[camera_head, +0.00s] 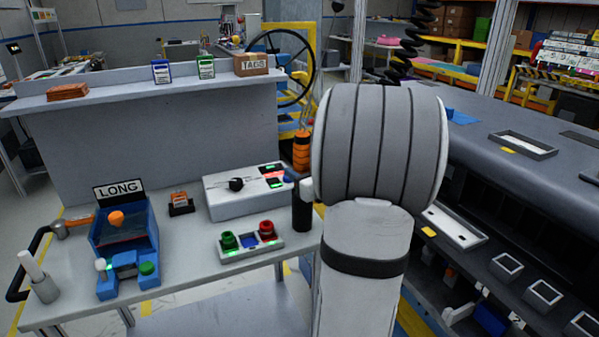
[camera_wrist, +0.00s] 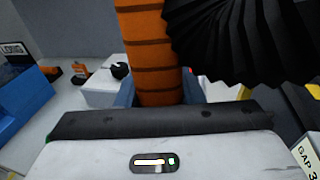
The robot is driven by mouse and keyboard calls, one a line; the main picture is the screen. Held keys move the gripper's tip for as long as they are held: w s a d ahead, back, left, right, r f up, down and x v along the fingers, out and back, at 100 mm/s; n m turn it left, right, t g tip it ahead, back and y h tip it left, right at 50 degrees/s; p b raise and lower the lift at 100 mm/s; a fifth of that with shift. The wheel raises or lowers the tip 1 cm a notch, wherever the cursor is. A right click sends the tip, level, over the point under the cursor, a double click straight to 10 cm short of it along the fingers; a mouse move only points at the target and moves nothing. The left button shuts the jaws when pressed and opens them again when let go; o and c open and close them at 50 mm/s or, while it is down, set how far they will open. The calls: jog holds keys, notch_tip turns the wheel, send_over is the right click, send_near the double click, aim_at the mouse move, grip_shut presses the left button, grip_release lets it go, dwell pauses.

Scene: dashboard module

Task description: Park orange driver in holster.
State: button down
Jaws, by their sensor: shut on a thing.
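The orange driver (camera_wrist: 152,55), a thick banded handle, stands in front of my gripper (camera_wrist: 160,95) in the wrist view. My gripper is shut on it; the fingertips are mostly hidden. In the head view a dark-banded orange body (camera_head: 302,150) shows just left of my arm, which hides my gripper there. A black cylinder (camera_head: 302,207) stands below it at the cart's right edge; I cannot tell whether it is the holster. The driver's lower end is hidden.
A black pleated shape (camera_wrist: 225,40) fills the wrist view's upper right. The cart (camera_head: 190,240) carries a blue LONG fixture (camera_head: 125,255), a white control box (camera_head: 230,200) and a button panel (camera_head: 250,242). The grey dashboard (camera_head: 480,150) lies right of my arm.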

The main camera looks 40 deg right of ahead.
jog(key=shift+f, duration=0.15)
jog(key=c, duration=0.9)
grip_release()
jog(key=s, duration=0.7)
jog(key=shift+s+r, duration=0.3)
jog(key=shift+s, duration=0.05)
jog(key=shift+s+a, duration=0.1)
